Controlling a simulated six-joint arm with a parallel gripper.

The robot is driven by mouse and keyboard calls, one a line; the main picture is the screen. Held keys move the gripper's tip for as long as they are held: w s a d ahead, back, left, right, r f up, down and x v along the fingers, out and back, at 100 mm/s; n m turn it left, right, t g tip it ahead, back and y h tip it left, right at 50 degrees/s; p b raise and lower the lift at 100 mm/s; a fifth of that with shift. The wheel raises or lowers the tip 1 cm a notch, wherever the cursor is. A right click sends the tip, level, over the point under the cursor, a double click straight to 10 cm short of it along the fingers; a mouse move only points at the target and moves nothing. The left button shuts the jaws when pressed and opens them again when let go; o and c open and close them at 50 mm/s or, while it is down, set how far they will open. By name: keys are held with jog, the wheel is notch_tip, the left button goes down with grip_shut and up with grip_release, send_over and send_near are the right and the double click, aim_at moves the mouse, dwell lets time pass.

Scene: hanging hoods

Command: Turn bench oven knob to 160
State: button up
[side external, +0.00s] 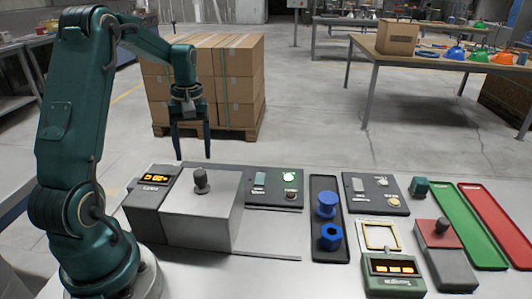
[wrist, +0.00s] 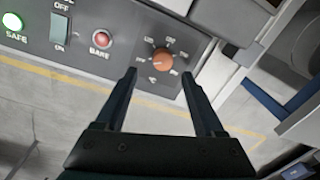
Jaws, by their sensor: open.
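The orange round knob (wrist: 162,57) sits on a dark control panel (wrist: 126,57) in the wrist view. Small white dial marks ring it, too blurred to read surely, and its pointer direction is unclear. My gripper (wrist: 159,74) is open, its two dark fingertips apart on either side just below the knob in the picture, with nothing between them. In the side view my gripper (side external: 192,157) hangs fingers down above the bench's back edge; I cannot pick out the orange knob there.
The side view shows a grey box with a black knob (side external: 201,181), an amber display unit (side external: 155,177), a switch panel (side external: 275,187), a second panel (side external: 375,193), a blue-part tray (side external: 327,252) and green (side external: 468,225) and red trays (side external: 503,219). Stacked cartons (side external: 232,75) stand behind.

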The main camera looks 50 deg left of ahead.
jog(key=shift+s+a+f, duration=0.2)
jog(key=shift+f, duration=0.15)
jog(key=shift+s+f, duration=0.1)
jog(key=shift+f, duration=2.2)
grip_shut()
